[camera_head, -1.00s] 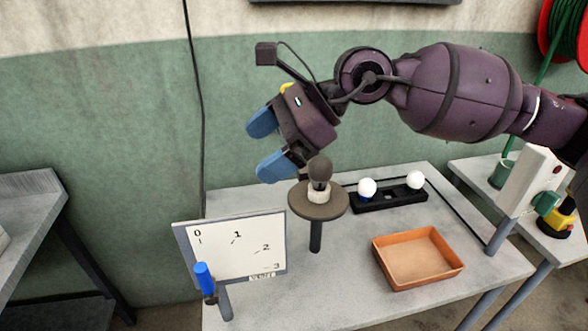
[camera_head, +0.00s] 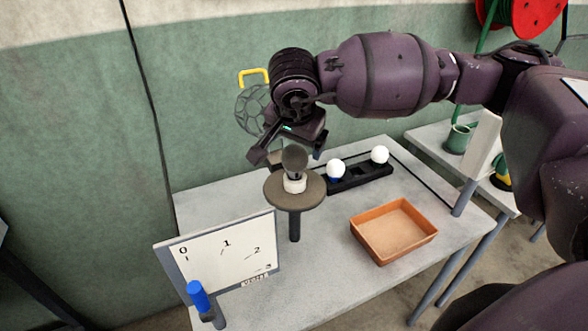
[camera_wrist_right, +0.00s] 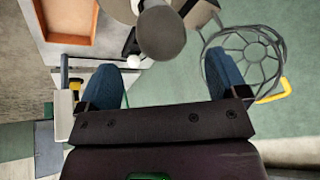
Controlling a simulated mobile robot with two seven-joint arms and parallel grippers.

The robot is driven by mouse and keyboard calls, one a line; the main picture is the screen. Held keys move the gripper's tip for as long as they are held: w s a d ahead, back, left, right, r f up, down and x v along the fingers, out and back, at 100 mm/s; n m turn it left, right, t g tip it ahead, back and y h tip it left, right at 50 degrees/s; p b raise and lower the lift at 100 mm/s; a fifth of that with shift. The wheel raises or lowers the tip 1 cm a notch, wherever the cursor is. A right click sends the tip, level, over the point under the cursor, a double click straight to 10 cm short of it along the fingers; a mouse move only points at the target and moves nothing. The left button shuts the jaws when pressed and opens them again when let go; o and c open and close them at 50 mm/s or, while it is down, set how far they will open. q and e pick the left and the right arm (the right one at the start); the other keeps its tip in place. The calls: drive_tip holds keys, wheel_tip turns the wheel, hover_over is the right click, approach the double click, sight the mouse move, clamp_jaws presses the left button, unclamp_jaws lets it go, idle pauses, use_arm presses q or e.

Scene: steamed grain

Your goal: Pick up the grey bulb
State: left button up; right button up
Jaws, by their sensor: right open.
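The grey bulb (camera_head: 295,158) stands upright in a white socket (camera_head: 294,184) on a round brown stand (camera_head: 280,196). My right gripper (camera_head: 287,151) is open and empty, just behind and above the bulb, with its fingers spread to either side in the picture. In the right wrist view, the bulb (camera_wrist_right: 160,34) shows ahead of the gap between the two blue fingers (camera_wrist_right: 165,76). Whether a finger touches it cannot be told, but none is closed on it. My left gripper is not in view.
Two white bulbs (camera_head: 336,169) (camera_head: 380,154) sit in a black rack (camera_head: 357,178) right of the stand. An orange tray (camera_head: 429,236) and a dial board (camera_head: 222,262) are on the table. A wire cage (camera_head: 252,108) with a yellow handle appears behind the gripper.

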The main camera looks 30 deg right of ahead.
sight(296, 157)
drive_tip(key=shift+p+x, duration=0.4)
drive_tip(key=shift+x, duration=3.15)
drive_tip(key=shift+w+a, duration=0.1)
drive_tip(key=shift+c, duration=0.4)
drive_tip(key=c, duration=0.9)
